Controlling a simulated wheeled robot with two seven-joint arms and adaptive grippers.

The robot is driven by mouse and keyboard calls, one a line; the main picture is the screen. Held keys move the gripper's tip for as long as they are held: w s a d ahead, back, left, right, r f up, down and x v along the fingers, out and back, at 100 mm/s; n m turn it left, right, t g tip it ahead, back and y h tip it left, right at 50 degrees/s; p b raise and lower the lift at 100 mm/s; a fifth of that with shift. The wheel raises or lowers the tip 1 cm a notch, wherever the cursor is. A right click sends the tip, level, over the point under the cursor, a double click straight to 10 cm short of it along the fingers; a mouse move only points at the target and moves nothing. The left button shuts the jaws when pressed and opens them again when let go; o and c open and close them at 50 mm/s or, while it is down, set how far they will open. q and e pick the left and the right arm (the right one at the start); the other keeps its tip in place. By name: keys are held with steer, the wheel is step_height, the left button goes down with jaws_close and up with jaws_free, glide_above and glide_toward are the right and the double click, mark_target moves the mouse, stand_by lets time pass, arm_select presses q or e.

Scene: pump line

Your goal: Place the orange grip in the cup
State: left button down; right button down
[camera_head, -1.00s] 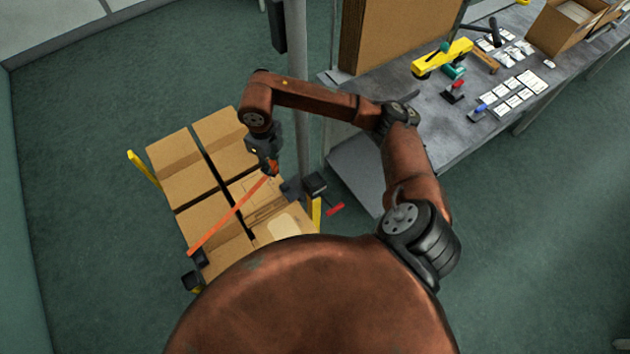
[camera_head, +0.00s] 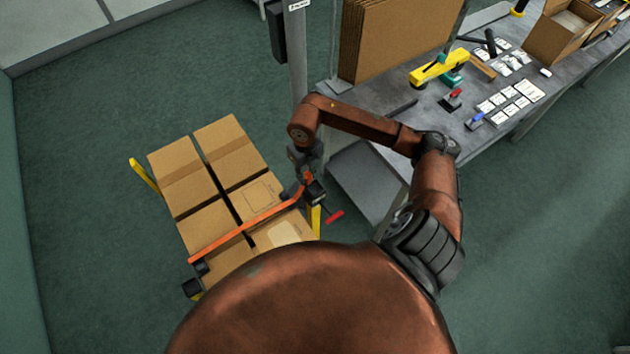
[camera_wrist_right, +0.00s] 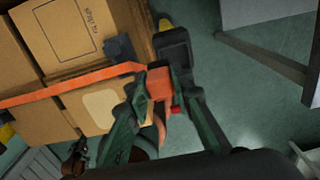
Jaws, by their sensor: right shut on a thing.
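An orange strap (camera_head: 245,223) runs across the cartons, and its orange grip end (camera_wrist_right: 159,84) is between the fingers of my right gripper (camera_head: 305,175). In the right wrist view, the green fingers of this gripper (camera_wrist_right: 160,88) are closed on the grip, and the strap stretches away to the left. A black holder (camera_head: 315,193), which may be the cup, is at the right edge of the load, close to the gripper. In the wrist view a black block (camera_wrist_right: 172,45) is just beyond the fingers. I cannot tell whether the grip touches it. My left gripper is not in view.
Several cartons (camera_head: 185,165) lie between yellow posts (camera_head: 144,173). A red handle (camera_head: 334,217) sticks out at the right. A grey post (camera_head: 298,60) stands behind the gripper. A workbench (camera_head: 425,100) with tools and cards is at the right. The left floor is clear.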

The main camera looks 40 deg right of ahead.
steer(key=d+f, duration=0.1)
steer(key=s+d+f, duration=0.1)
steer(key=shift+f, duration=0.35)
steer(key=shift+s+d+f+p, duration=0.1)
steer(key=shift+f+p, duration=0.1)
steer(key=shift+f, duration=0.7)
steer(key=shift+d+f+p, duration=0.1)
steer(key=shift+f+p, duration=0.05)
steer(key=shift+f, duration=0.7)
steer(key=shift+f, duration=0.1)
steer(key=c, duration=1.7)
jaws_free()
step_height(320, 180, up, 12)
steer(key=shift+r+b, duration=0.1)
steer(key=shift+b, duration=0.3)
